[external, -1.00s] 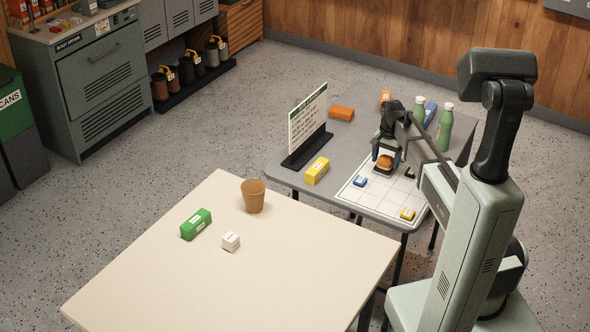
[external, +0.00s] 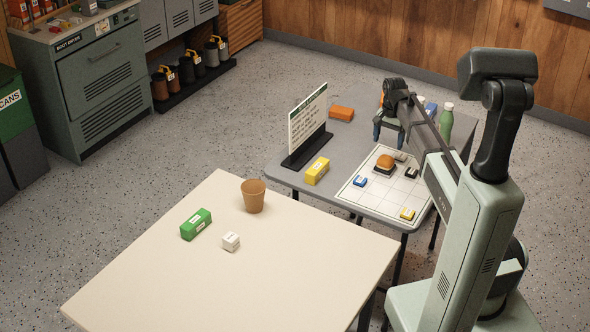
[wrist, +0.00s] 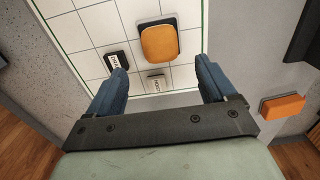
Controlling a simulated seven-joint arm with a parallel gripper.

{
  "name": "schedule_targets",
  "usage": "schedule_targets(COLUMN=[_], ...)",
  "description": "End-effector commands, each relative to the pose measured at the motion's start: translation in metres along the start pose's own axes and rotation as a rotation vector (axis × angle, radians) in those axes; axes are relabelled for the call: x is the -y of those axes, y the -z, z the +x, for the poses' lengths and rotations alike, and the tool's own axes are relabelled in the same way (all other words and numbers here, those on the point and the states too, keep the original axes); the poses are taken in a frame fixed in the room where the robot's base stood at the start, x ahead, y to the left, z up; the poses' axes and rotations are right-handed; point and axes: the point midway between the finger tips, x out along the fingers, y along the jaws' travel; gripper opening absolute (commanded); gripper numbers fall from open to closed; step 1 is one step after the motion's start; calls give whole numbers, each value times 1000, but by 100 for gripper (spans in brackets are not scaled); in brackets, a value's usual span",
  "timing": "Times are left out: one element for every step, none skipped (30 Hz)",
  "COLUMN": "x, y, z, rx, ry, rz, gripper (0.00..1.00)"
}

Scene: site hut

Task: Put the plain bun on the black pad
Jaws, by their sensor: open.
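The plain bun (external: 385,162), rounded and orange-brown, rests on the black pad (external: 384,171) on a white gridded board (external: 380,203). In the wrist view the bun (wrist: 159,43) covers most of the pad (wrist: 158,22), whose dark edge shows around it. My gripper (external: 389,136) is open and empty, behind and above the bun, apart from it. In the wrist view the blue fingers (wrist: 160,72) are spread wide, with the bun beyond their tips.

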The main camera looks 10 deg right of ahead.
Motion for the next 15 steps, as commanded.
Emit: schedule_targets(x=[0, 0, 0, 0, 0, 0, 0, 0, 0, 0, 0, 0, 0, 0, 0], y=[0, 0, 0, 0, 0, 0, 0, 0, 0, 0, 0, 0, 0, 0, 0], z=[-8, -12, -16, -19, -22, -26, -28, -30, -32, -33, -34, -35, -36, -36, -36], rx=[-1, -1, -1, -1, -1, -1, -1, 0, 0, 0, 0, 0, 0, 0, 1], ry=[1, 1, 1, 1, 1, 1, 1, 0, 0, 0, 0, 0, 0, 0, 0], rz=[0, 0, 0, 0, 0, 0, 0, 0, 0, 0, 0, 0, 0, 0, 0], gripper=[84, 84, 84, 84, 84, 84, 84, 84, 84, 84, 84, 84, 84, 84, 84])
